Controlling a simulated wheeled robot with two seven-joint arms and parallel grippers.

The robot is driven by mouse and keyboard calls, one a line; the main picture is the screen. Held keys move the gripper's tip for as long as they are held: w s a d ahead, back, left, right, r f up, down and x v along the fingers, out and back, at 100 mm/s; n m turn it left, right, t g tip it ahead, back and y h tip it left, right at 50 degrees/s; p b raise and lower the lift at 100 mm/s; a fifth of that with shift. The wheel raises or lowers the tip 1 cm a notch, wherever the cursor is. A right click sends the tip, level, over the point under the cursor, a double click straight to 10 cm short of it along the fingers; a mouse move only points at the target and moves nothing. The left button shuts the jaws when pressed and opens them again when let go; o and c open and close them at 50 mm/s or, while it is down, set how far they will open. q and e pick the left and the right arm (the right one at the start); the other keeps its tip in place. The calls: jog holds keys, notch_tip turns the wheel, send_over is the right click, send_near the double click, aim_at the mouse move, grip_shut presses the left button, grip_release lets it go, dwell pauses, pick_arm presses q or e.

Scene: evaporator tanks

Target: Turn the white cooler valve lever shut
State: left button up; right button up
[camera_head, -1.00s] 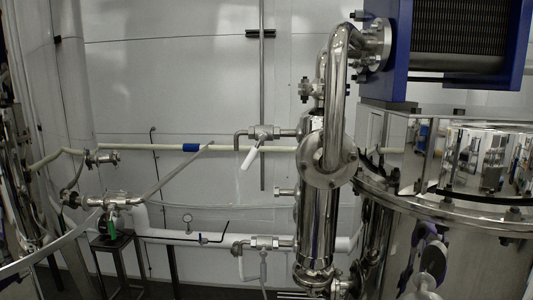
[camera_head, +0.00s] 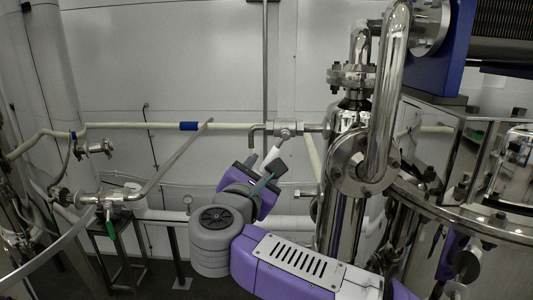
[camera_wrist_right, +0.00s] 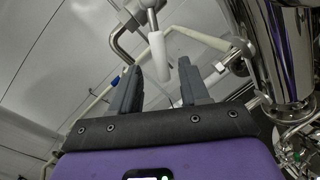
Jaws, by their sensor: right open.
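The white cooler valve lever (camera_head: 273,154) hangs down and to the left from its metal valve body (camera_head: 287,130), which joins a short pipe beside the steel cooler column (camera_head: 343,215). In the right wrist view the lever (camera_wrist_right: 158,56) is a white rod under the valve body. My right gripper (camera_head: 264,165) is open at the lever's lower part. In the wrist view the lever's lower end shows between the two grey fingertips of my right gripper (camera_wrist_right: 157,70); no finger visibly touches it. The fingers hide the lever's end in the head view. My left gripper is out of view.
A cream pipe with a blue band (camera_head: 188,126) runs along the wall behind. The steel column and its bent pipes (camera_head: 393,80) stand close right of the valve. A green-handled valve (camera_head: 112,228) is at lower left.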

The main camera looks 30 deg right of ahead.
aim_at(267, 163)
jog(key=p+x, duration=0.1)
jog(key=x, duration=0.6)
jog(key=shift+f+p, duration=0.15)
jog(key=shift+p, duration=0.15)
jog(key=shift+c, duration=0.3)
grip_shut()
